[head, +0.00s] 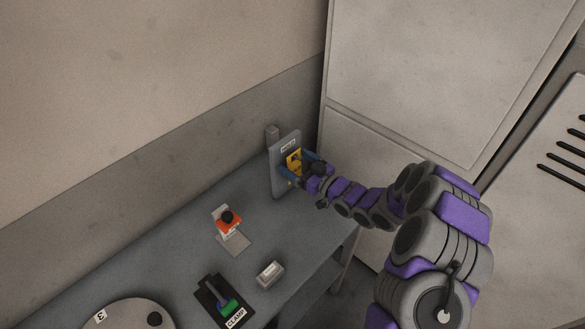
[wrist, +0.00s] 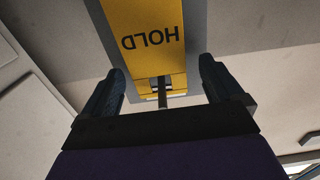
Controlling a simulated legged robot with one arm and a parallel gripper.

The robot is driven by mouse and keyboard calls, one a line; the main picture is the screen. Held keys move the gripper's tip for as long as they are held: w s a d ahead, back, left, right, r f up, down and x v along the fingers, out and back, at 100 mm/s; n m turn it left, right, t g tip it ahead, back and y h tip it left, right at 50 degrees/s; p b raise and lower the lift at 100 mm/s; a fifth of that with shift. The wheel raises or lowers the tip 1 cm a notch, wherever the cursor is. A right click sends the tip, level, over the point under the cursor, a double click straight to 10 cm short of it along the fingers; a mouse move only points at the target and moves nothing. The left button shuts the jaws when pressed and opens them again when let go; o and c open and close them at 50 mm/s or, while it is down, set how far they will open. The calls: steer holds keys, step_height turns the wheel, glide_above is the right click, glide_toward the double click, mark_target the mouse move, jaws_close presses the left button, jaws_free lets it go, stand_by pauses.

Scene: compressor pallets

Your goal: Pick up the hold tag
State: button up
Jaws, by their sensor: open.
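The yellow hold tag (head: 294,161) hangs on an upright grey board (head: 279,182) at the back of the bench. The wrist view shows the tag (wrist: 147,40) close up, with the word HOLD upside down and a slot below the lettering. My gripper (head: 301,165) is at the tag in the head view. In the wrist view its two dark fingers (wrist: 160,92) are open, one on each side of the tag's slotted end. I see a gap between each finger and the tag, and no grip on it.
A large pale cabinet (head: 440,60) stands close behind my arm on the right.

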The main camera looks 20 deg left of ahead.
steer(key=shift+w+a, duration=0.15)
steer(key=shift+a, duration=0.2)
steer(key=shift+d+r, duration=0.15)
steer(key=shift+d, duration=0.3)
steer(key=shift+c, duration=0.3)
steer(key=c, duration=0.3)
steer(key=shift+a, duration=0.4)
steer(key=c, duration=0.5)
steer(key=shift+c, duration=1.3)
steer(key=shift+d, duration=0.25)
steer(key=shift+a+r, duration=0.2)
steer(key=shift+d, duration=0.1)
